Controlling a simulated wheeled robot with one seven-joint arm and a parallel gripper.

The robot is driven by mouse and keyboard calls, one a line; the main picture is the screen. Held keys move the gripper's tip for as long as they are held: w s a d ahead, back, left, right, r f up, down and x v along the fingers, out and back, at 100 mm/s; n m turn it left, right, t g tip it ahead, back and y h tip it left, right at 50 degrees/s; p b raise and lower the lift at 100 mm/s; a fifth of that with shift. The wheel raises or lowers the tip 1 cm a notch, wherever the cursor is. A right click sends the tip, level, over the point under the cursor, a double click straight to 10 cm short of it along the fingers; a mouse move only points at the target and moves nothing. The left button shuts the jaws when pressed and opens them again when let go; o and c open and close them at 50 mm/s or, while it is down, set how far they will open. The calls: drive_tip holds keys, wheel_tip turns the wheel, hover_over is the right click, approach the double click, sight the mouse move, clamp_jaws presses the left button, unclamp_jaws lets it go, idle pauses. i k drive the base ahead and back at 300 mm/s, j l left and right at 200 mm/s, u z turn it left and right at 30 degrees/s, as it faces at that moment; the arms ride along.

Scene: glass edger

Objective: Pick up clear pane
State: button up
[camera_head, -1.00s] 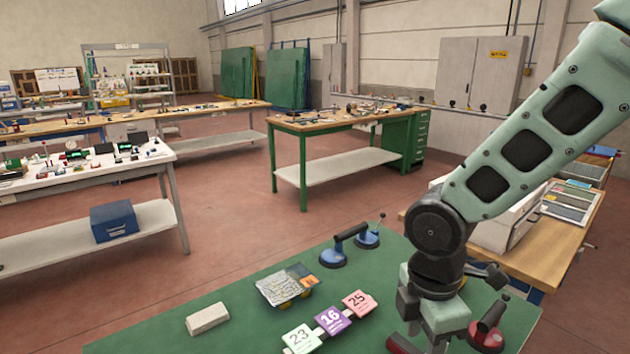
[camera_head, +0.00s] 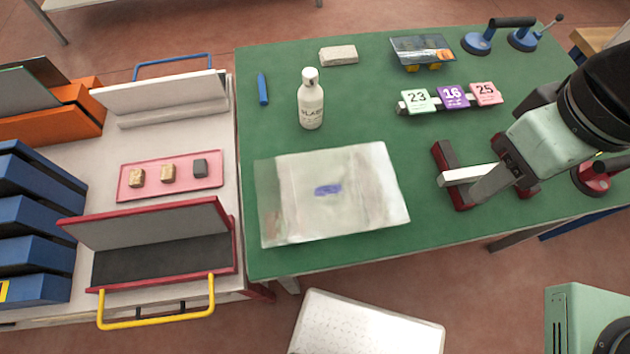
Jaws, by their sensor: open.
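The clear pane (camera_head: 375,205) is a see-through, whitish, roughly square sheet with a blue mark near its middle. It lies flat near the front left of the green table (camera_head: 340,262). My gripper (camera_head: 508,145) is at the right of the table, well apart from the pane, with its jaws open. It is above or beside a dark red stand (camera_head: 455,180) with a pale crossbar. My arm hides part of that stand, and I cannot tell whether they touch. Nothing shows held in the jaws.
A white bottle (camera_head: 311,105) stands just behind the pane. A blue marker (camera_head: 263,89), a pale block (camera_head: 338,55), number cards (camera_head: 452,97) and a blue suction lifter (camera_head: 480,42) lie farther back. A red-framed rack (camera_head: 165,280) stands left. A red suction lifter (camera_head: 592,180) is at right.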

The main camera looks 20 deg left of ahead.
sight(309, 196)
drive_tip(key=j+u, duration=0.15)
drive_tip(key=u, duration=0.75)
drive_tip(key=k+j+z, duration=0.55)
drive_tip(key=k+z, duration=0.2)
drive_tip(key=k+j+z, duration=0.15)
drive_tip(key=k+z, duration=0.2)
